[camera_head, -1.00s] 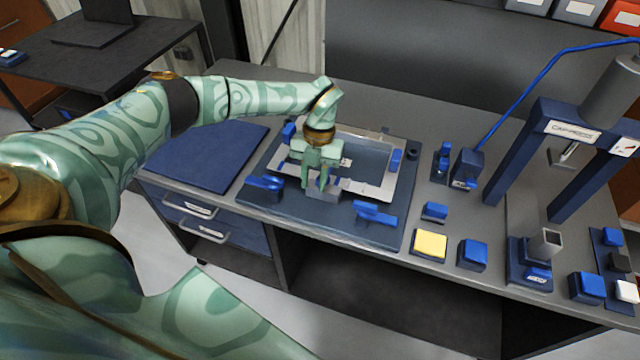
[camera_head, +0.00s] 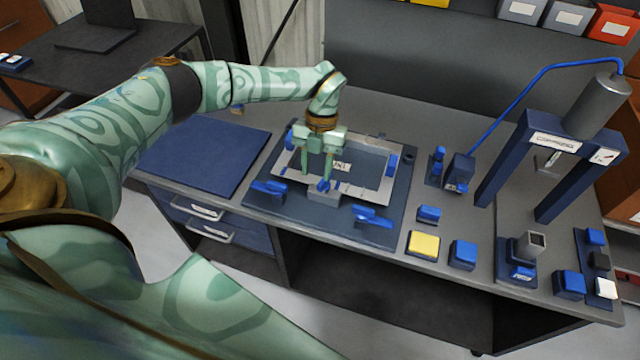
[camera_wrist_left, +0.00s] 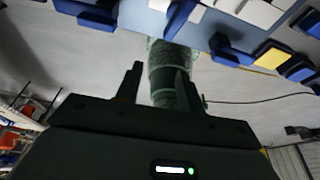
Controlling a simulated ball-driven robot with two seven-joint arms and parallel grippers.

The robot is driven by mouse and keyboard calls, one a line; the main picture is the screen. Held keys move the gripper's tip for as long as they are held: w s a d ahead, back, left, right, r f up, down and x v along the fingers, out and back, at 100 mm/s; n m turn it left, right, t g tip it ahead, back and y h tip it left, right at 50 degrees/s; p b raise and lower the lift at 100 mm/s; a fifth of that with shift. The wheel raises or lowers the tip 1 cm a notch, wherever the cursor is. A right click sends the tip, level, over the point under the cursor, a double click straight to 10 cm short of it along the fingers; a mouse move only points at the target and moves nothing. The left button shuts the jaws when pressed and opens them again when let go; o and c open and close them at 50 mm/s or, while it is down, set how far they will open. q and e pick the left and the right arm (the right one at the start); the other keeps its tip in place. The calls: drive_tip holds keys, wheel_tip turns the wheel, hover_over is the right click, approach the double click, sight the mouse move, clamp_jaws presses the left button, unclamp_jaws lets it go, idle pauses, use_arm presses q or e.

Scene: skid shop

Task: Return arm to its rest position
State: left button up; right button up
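My left arm (camera_head: 215,88) reaches in from the left over the workbench. My left gripper (camera_head: 317,175) is above the front part of a grey plate frame (camera_head: 378,187) on a dark blue fixture base (camera_head: 290,208). Its two fingers stand apart with nothing between them. In the left wrist view, the gripper (camera_wrist_left: 157,78) also shows as two separated fingers. Part of my own green body lies beyond them there. My right gripper is not in view.
Blue clamps (camera_head: 270,190) (camera_head: 374,216) stand on the fixture. A blue mat (camera_head: 205,155) lies left of it. To the right are a yellow block (camera_head: 423,245), several blue blocks and a blue press frame (camera_head: 555,140). The bench's front edge is close to the fixture.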

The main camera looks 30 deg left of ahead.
use_arm(q)
drive_tip(key=shift+r, duration=0.55)
